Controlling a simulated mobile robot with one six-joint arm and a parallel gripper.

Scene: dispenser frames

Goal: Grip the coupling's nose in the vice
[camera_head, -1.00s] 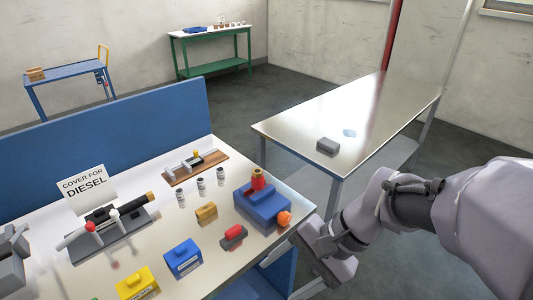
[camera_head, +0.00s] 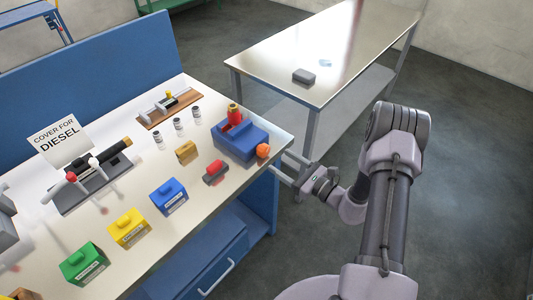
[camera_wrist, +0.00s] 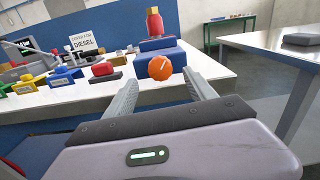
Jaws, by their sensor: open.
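The blue vice (camera_head: 243,143) stands at the right end of the workbench, with an orange knob (camera_head: 263,151) on its near right side. A red coupling (camera_head: 234,116) with a brass-coloured band stands upright at the vice's top; I cannot tell whether the jaws touch its nose. In the wrist view the red coupling (camera_wrist: 154,22) rises above the blue vice (camera_wrist: 150,55). My gripper (camera_head: 281,168) is open and empty just off the bench's right edge. In the wrist view the orange knob (camera_wrist: 160,67) shows beyond and between my two fingers (camera_wrist: 160,88), apart from them.
A red-topped grey block (camera_head: 215,172), a brass-coloured block (camera_head: 186,151) and blue (camera_head: 169,197), yellow (camera_head: 128,228) and green (camera_head: 84,262) blocks lie along the bench (camera_head: 200,220). A steel table (camera_head: 335,50) with a grey block (camera_head: 304,76) stands behind, across open floor.

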